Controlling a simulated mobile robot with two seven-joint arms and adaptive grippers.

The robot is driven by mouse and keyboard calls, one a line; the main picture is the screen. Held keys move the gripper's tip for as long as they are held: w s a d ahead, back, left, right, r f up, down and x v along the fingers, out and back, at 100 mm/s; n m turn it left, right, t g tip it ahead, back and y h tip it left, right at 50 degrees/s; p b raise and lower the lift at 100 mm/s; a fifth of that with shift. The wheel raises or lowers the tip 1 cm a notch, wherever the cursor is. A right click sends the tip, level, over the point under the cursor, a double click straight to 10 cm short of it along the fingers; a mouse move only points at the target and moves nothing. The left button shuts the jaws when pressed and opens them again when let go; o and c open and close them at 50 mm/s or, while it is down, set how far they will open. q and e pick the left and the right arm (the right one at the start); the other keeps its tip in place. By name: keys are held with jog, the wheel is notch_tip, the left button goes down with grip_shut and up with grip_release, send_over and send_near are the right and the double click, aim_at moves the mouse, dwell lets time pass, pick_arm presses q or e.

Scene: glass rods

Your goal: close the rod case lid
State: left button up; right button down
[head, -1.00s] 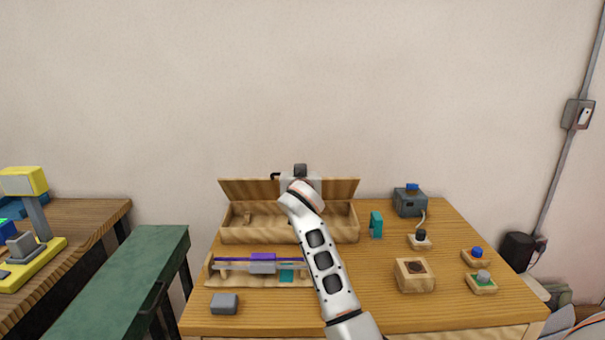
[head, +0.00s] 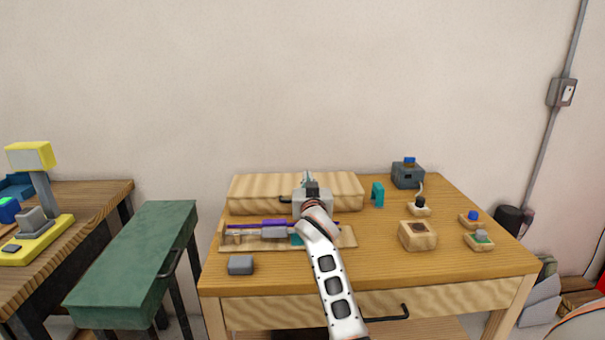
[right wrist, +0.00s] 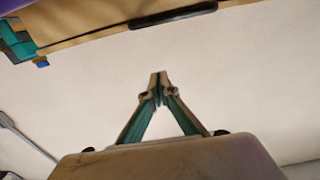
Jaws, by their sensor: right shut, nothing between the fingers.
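The wooden rod case (head: 250,195) stands at the back of the table, and its lid (head: 335,184) lies down flat over it. A dark handle (head: 285,199) shows on its front, partly hidden by my right arm. My right gripper (head: 308,176) is in front of and over the middle of the case, with its fingers pointing up and away. In the right wrist view the fingertips (right wrist: 158,86) are shut together and empty, apart from the case, whose wooden face (right wrist: 95,30) and dark handle (right wrist: 172,17) show at the top. My left gripper is not in view.
A rod rack (head: 347,237) with a purple block and a grey block stands in front of the case. A teal piece (head: 377,194) stands just right of the case. A grey block (head: 240,265) and a wooden block (head: 418,236) stand nearer the front.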

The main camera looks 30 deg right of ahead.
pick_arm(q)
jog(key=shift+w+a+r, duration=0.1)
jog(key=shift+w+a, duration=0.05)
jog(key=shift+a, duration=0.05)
pick_arm(e)
jog(key=shift+s+a+f, duration=0.1)
jog(key=shift+s+f, duration=0.05)
jog(key=shift+f, duration=0.35)
jog(key=shift+s+f, duration=0.15)
jog(key=shift+f, duration=0.35)
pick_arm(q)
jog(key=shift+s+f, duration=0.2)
